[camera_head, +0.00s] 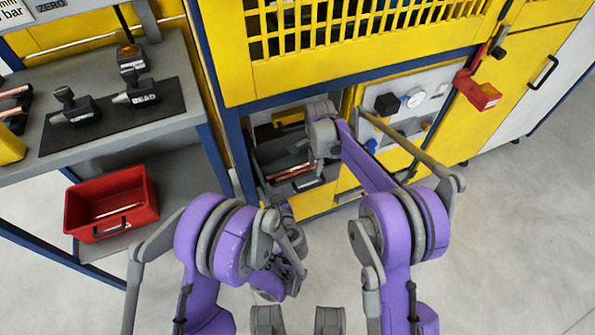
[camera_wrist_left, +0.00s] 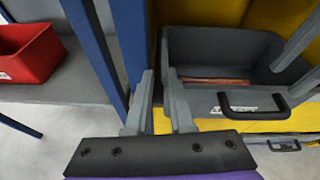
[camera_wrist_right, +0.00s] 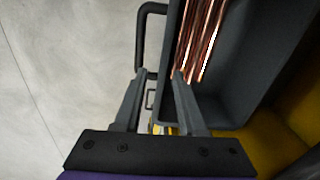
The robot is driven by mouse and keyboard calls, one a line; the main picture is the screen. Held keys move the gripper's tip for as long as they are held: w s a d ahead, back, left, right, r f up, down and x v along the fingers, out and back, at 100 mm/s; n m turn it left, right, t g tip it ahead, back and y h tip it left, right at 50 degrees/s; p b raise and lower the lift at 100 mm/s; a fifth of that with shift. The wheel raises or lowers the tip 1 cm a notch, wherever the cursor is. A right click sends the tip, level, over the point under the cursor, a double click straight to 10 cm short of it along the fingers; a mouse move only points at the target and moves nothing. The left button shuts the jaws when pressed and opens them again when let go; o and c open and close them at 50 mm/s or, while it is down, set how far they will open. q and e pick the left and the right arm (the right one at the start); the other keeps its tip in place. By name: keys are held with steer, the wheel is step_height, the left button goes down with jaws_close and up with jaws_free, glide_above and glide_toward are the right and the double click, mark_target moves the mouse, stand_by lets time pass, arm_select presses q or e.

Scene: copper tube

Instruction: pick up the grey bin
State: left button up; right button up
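The grey bin (camera_head: 276,155) sits in the opening of the yellow machine, with copper tubes (camera_wrist_right: 202,40) lying inside it. Its black front handle (camera_wrist_left: 252,104) and white label show in the left wrist view. My left gripper (camera_wrist_left: 160,74) is open at the bin's left front corner; one finger overlaps the bin's edge in the picture. My right gripper (camera_wrist_right: 161,73) is open over the bin's front wall near its other end, with the wall's edge showing between the fingertips. I cannot tell whether either gripper touches the bin. In the head view, my arms partly hide the bin and both grippers.
A red bin (camera_head: 110,203) stands on the lower shelf of the grey workbench (camera_head: 180,70) at left. A blue post (camera_wrist_left: 88,40) stands close left of the left gripper. The machine's control panel (camera_head: 410,100) is right of the opening. Floor is clear at right.

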mark_target(311, 178)
steer(key=shift+w+a+f+m, duration=0.15)
steer(key=shift+w+a+f, duration=0.1)
steer(key=shift+f, duration=0.15)
steer(key=shift+w+a+f+m, duration=0.1)
steer(key=shift+a+f+m, duration=0.1)
steer(key=shift+f, duration=0.2)
arm_select(q)
steer(key=shift+d+f+m+t, duration=0.4)
steer(key=shift+d+m, duration=0.2)
steer(key=shift+m, duration=0.2)
steer(key=x, duration=1)
steer(key=shift+w+a+f, duration=0.15)
steer(key=shift+w+f, duration=0.05)
steer(key=shift+w, duration=0.1)
arm_select(e)
step_height(311, 178, down, 8)
steer(key=shift+r, duration=0.25)
arm_select(q)
steer(key=shift+c, duration=1.1)
arm_select(e)
steer(key=shift+c, duration=1.1)
arm_select(q)
jaws_close()
arm_select(e)
jaws_close()
